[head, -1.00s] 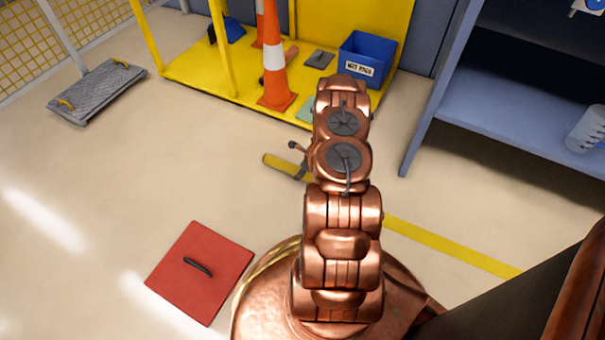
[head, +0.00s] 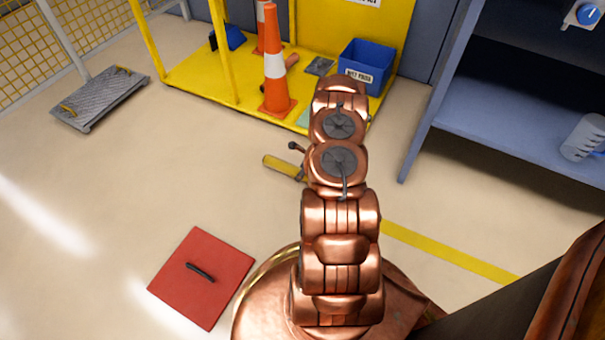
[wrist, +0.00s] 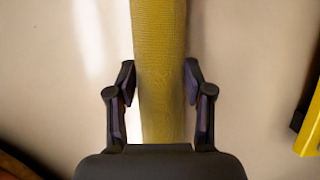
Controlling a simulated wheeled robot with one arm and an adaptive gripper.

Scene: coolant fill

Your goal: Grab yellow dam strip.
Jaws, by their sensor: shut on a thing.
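The yellow dam strip (wrist: 159,75) runs lengthwise between the two fingers of my gripper (wrist: 160,90) in the wrist view. The fingers are closed in on both sides of it, and its far end runs out of the top of that view. In the head view one end of the yellow dam strip (head: 284,167) sticks out to the left of my arm, over the pale floor. My arm hides the rest of it and most of the gripper there. I cannot tell how far the strip is above the floor.
A yellow platform (head: 195,80) at the back holds orange cones (head: 275,85) and a blue bin (head: 366,66). A red square plate (head: 202,277) with a black handle lies at front left. A blue-grey shelf (head: 500,130) stands at right.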

